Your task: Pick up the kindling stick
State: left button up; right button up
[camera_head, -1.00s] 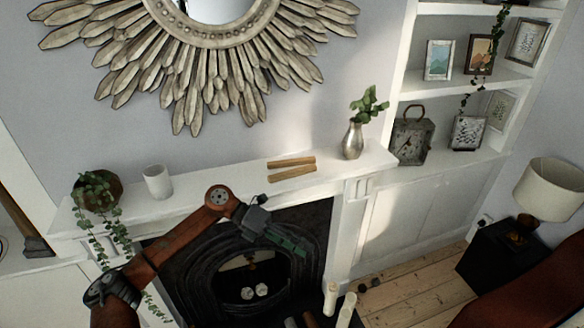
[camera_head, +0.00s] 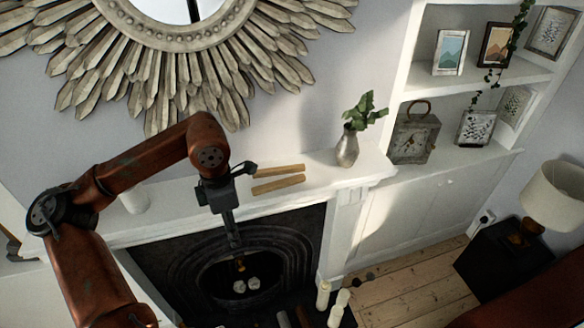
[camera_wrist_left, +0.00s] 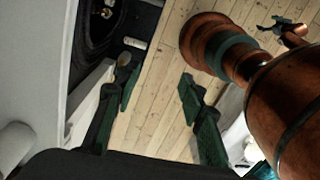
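Two light-brown wooden sticks lie side by side on the white mantel shelf (camera_head: 318,180) in the head view: a back stick (camera_head: 279,170) and a front stick (camera_head: 278,185). I cannot tell which one the task means. My left gripper (camera_head: 236,240) points down in front of the fireplace opening, left of and below the sticks, touching neither. In the left wrist view my left gripper (camera_wrist_left: 160,90) has its two green fingers spread with only floor between them. What looks like my right gripper (camera_wrist_left: 280,24) shows small at the upper right of the left wrist view; its fingers are unclear.
A silver vase (camera_head: 347,148) with leaves stands right of the sticks. A clock (camera_head: 414,138) sits on the shelves at right. Cream candles (camera_head: 338,308) stand by the hearth. A sunburst mirror (camera_head: 200,75) hangs above.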

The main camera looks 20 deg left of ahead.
aim_at(275, 185)
jog(key=i, duration=0.9)
